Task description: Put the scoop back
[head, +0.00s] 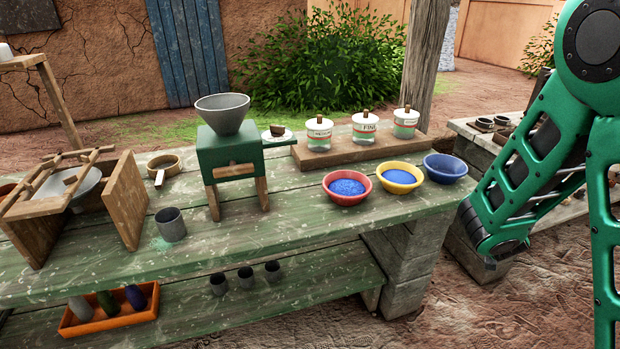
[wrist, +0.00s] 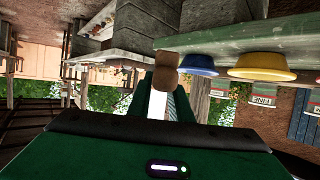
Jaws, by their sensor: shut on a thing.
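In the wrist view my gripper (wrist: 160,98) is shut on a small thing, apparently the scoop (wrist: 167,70). It has a brown, rounded end and a pale strip running back between the green fingers; its full shape is hidden. The wrist picture is turned upside down, and the held thing lies across the view of the bench edge near the blue bowl (wrist: 199,70). I cannot make out my gripper or the held thing in the head view.
On the green bench (head: 290,225) stand a red bowl (head: 347,202), a yellow bowl (head: 399,190), the blue bowl (head: 446,178), a green mill (head: 232,155) and a wooden tray (head: 310,158) with three lidded jars. A grey cup (head: 171,238) is front left.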

